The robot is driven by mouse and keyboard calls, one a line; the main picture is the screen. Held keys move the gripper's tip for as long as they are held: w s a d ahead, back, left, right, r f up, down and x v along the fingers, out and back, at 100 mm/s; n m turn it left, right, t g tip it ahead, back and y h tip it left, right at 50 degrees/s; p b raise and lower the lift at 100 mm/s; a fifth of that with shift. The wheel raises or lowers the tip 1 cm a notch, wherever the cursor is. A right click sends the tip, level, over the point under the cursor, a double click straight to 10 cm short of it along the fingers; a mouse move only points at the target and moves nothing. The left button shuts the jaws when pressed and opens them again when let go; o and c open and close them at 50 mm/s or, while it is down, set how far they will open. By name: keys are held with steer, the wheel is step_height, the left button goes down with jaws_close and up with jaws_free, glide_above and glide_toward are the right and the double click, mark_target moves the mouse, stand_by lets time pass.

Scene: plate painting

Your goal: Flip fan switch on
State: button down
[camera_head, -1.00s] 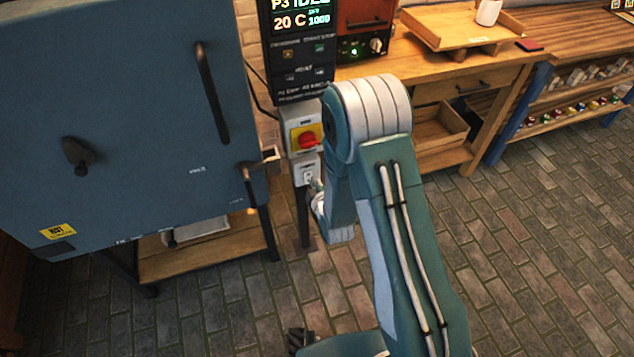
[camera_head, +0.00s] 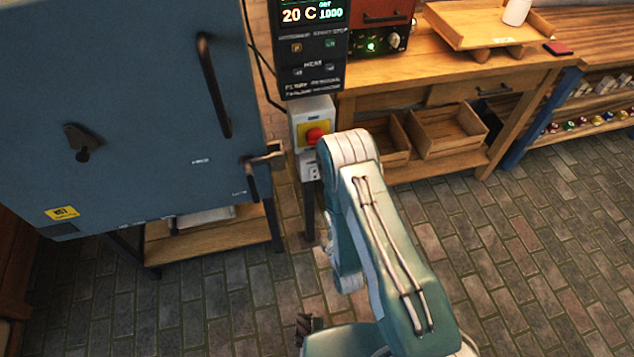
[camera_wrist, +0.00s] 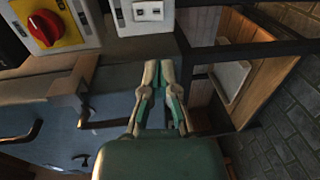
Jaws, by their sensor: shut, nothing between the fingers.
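A small white switch box (camera_head: 310,168) sits on the post under the control panel, just below a red knob on a yellow plate (camera_head: 315,136). In the head view my arm hides most of the gripper.
The blue kiln (camera_head: 110,120) with its door handle stands left of the post. A control panel (camera_head: 310,45) is above the knob. A wooden workbench (camera_head: 460,75) with trays stands to the right. The brick floor (camera_head: 530,240) at lower right is clear.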

mark_target(314, 178)
steer(key=shift+a, duration=0.1)
steer(key=x, duration=1.4)
